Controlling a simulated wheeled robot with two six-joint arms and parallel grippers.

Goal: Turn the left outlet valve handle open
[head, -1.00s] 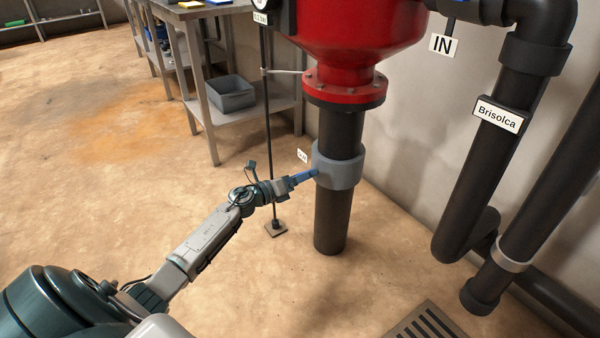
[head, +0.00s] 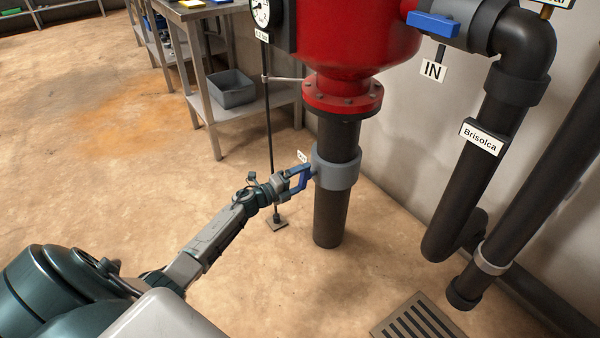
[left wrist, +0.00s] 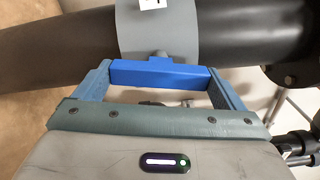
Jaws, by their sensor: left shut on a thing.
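The outlet valve is a grey collar (head: 337,172) on the vertical black pipe below the red tank; it also shows in the left wrist view (left wrist: 157,30). Its blue bar handle (left wrist: 160,74) sits on a short stem and lies along the pipe. My left gripper (head: 303,177) is at the collar's left side. In the left wrist view its two blue-grey fingers (left wrist: 160,82) are shut on the handle, one at each end. In the head view, fingers and handle are hard to tell apart. My right gripper is not in view.
A thin black rod (head: 268,130) on a square foot stands just left of the gripper. A metal table (head: 200,95) with a grey bin (head: 232,90) is behind. Another blue handle (head: 433,24) is on the inlet pipe. A floor grate (head: 418,320) lies front right.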

